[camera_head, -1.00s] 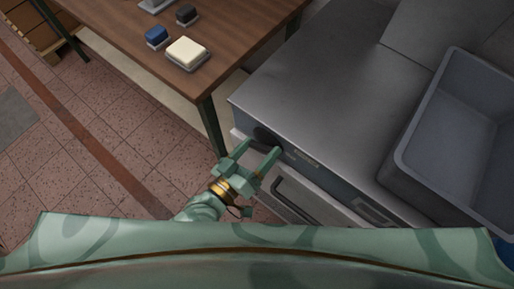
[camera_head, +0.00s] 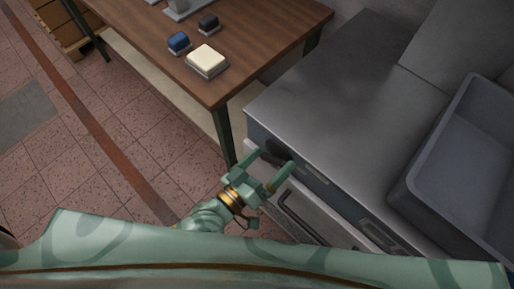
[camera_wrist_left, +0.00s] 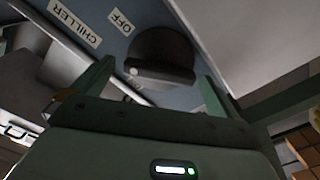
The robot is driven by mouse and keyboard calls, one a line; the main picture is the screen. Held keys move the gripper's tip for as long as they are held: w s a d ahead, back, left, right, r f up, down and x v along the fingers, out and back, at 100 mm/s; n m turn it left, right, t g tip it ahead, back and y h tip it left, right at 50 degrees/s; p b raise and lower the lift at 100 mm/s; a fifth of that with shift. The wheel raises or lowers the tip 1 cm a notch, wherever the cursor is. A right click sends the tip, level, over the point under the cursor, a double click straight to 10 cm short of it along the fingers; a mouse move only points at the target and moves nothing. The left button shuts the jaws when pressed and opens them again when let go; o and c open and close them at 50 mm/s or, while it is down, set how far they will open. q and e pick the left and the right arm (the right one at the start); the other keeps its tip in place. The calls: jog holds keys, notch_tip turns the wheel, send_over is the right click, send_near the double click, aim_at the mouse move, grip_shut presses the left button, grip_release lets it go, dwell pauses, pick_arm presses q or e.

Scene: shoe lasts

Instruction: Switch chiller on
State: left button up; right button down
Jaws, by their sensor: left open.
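The chiller is a steel-topped cabinet (camera_head: 335,95) with a blue-grey front panel. A dark round knob (camera_head: 276,149) sits on that panel near its left corner. In the left wrist view the knob (camera_wrist_left: 160,50) has a raised grip bar with a white dot at its left end. An "OFF" label (camera_wrist_left: 122,22) and a "CHILLER" label (camera_wrist_left: 75,25) are beside it, upside down. My left gripper (camera_head: 274,160) is open at the panel. In the left wrist view its fingers (camera_wrist_left: 157,75) stand either side of the knob; contact cannot be told. My right gripper is out of view.
A grey bin (camera_head: 465,150) stands on the cabinet top at the right. A wooden table (camera_head: 250,35) with a cream block (camera_head: 206,59), a blue block (camera_head: 179,41) and a dark block (camera_head: 208,22) is at the back left. A handled door (camera_head: 300,215) lies below the panel.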

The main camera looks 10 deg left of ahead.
pick_arm(q)
jog(key=p+v, duration=0.1)
jog(key=v, duration=1.5)
jog(key=shift+s, duration=0.2)
jog(key=shift+a, duration=0.1)
